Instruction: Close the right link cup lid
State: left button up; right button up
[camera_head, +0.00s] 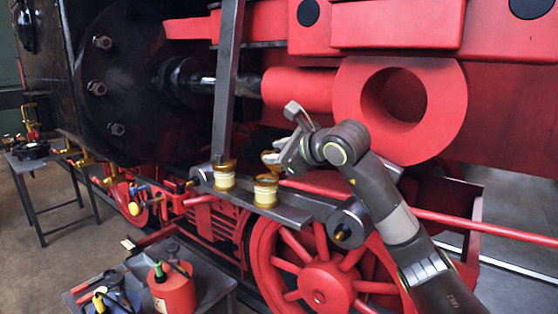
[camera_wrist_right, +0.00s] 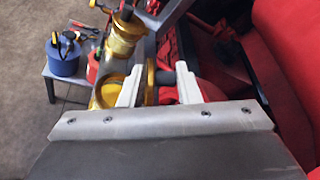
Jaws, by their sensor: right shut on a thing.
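The right link cup (camera_head: 266,190) is a small cream and brass cup on the grey link bar. Its brass lid (camera_head: 270,157) stands raised above the cup's rim. In the right wrist view the lid (camera_wrist_right: 151,80) is edge-on beside the open cup (camera_wrist_right: 107,93), with a dark knob (camera_wrist_right: 165,78) on it. My right gripper (camera_head: 280,150) comes in from the right at lid height. Its two pale fingers (camera_wrist_right: 160,82) are on either side of the lid and knob, shut on the lid. My left gripper is not in view.
The left link cup (camera_head: 225,177) stands close by on the same bar (camera_head: 295,214), under an upright grey rod (camera_head: 227,80). A red ring-ended part (camera_head: 445,105) is above right. A red spoked wheel (camera_head: 320,284) is below. A cart with a red can (camera_head: 172,290) stands lower left.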

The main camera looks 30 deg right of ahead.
dwell(0.4)
jog(key=o, duration=0.8)
jog(key=shift+d, duration=0.15)
jog(key=shift+o, duration=0.2)
jog(key=shift+s+r+b, duration=0.15)
jog(key=shift+s+b, duration=0.25)
jog(key=shift+s, duration=0.2)
jog(key=b+v, duration=0.7)
jog(key=v, duration=0.9)
jog(key=shift+b, duration=0.3)
jog(key=shift+d, duration=0.1)
